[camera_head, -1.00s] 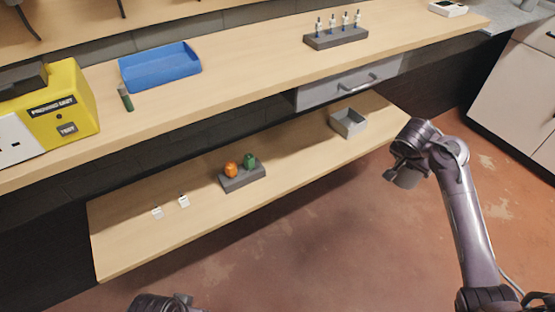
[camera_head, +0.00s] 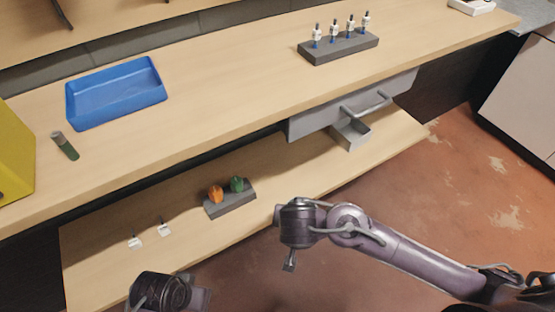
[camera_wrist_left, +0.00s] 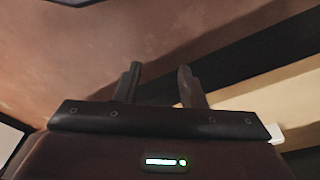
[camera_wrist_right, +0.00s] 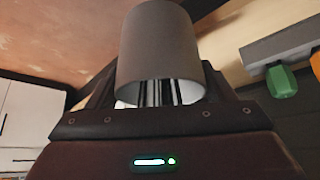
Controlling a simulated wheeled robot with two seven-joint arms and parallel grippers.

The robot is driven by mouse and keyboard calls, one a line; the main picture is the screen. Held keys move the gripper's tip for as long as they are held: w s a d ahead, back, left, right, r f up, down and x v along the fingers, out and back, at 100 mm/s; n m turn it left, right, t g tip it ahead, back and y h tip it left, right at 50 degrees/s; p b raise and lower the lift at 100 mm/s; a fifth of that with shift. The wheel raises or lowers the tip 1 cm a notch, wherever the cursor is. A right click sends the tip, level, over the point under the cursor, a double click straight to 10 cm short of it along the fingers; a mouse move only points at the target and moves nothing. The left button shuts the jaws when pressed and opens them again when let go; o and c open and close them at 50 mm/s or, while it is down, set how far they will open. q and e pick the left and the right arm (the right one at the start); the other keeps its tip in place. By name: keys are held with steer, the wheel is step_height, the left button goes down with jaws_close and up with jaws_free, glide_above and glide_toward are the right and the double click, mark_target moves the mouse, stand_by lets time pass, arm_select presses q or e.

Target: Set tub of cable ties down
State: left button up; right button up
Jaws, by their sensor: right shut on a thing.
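The tub of cable ties (camera_wrist_right: 158,42) is a grey cylinder in the right wrist view, with black and pale strips showing at its near end. My right gripper (camera_wrist_right: 158,85) is shut on it, one finger on each side. In the head view my right wrist (camera_head: 298,225) is over the floor in front of the lower shelf; the tub cannot be made out there. My left gripper (camera_wrist_left: 158,82) is open and empty, its two fingers apart. In the head view my left wrist (camera_head: 160,292) is at the bottom edge, near the lower shelf's front.
The lower shelf (camera_head: 105,267) holds a dark block (camera_head: 230,200) with orange and green pieces, small white tags (camera_head: 165,230) and a grey open box (camera_head: 351,135). The upper bench (camera_head: 225,100) holds a blue tray (camera_head: 117,92), a green-bodied marker (camera_head: 65,146) and a rack (camera_head: 340,48).

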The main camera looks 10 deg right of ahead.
steer(key=w+d, duration=0.1)
steer(key=w, duration=0.3)
steer(key=w+d, duration=0.1)
steer(key=w, duration=0.2)
steer(key=w+d, duration=0.2)
steer(key=w, duration=0.2)
steer(key=shift+w+d+r, duration=0.1)
steer(key=shift+w+r, duration=0.05)
steer(key=shift+w, duration=0.15)
steer(key=shift+w+d, duration=0.25)
steer(key=shift+w, duration=0.35)
steer(key=shift+w+d, duration=0.25)
steer(key=shift+w, duration=0.4)
steer(key=shift+w+d, duration=0.2)
steer(key=shift+w, duration=0.4)
steer(key=shift+b+x, duration=0.8)
steer(key=shift+x, duration=0.05)
arm_select(q)
steer(key=shift+w+d+f+t+h, duration=0.15)
steer(key=shift+d+t, duration=0.1)
steer(key=shift+d, duration=0.15)
steer(key=shift+d+f+t+h, duration=0.1)
steer(key=shift+d+t+h, duration=0.05)
steer(key=shift+d+t, duration=0.15)
